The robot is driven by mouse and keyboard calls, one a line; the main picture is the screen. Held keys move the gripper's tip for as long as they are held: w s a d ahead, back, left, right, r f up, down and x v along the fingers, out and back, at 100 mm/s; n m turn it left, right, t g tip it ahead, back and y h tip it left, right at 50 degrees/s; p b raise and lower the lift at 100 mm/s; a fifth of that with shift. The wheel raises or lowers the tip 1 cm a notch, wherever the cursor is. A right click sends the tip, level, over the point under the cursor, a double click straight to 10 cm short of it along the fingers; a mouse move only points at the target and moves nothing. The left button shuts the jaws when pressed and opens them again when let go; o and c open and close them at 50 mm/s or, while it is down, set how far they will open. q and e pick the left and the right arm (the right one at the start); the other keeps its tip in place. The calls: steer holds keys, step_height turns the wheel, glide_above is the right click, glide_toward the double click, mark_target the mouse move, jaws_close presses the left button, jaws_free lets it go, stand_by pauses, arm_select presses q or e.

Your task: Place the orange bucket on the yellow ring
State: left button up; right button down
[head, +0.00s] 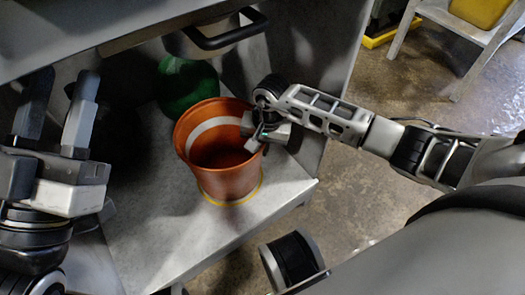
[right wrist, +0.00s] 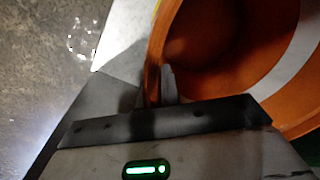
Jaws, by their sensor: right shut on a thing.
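The orange bucket (head: 222,180), with a white band, stands upright on the grey platform of the compactor. A thin part of the yellow ring (head: 240,201) shows along the bucket's lower front edge; the bucket hides the rest. Whether the base rests fully on the ring I cannot tell. My right gripper (head: 258,136) is shut on the bucket's right rim. In the right wrist view the bucket (right wrist: 210,50) fills the upper right, with a finger at its wall. My left gripper (head: 58,117) is at the left, open and empty, away from the bucket.
A green round object (head: 187,85) stands behind the bucket. A metal handle (head: 228,32) hangs above it. The platform (head: 150,225) is bare to the left and front of the bucket, with an edge at the front right. A stand with a yellow bin (head: 480,10) is at the far right.

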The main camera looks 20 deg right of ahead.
steer(key=shift+f, duration=0.15)
arm_select(q)
steer(key=shift+s+r+m+h, duration=0.2)
steer(key=shift+r+m+h, duration=0.2)
steer(key=shift+m+h, duration=0.15)
arm_select(e)
steer(key=shift+f, duration=0.1)
steer(key=shift+f, duration=0.1)
steer(key=c, duration=1.6)
jaws_free()
arm_select(q)
steer(key=shift+s+d+r+m, duration=0.1)
steer(key=shift+r+m, duration=0.1)
steer(key=shift+m, duration=0.15)
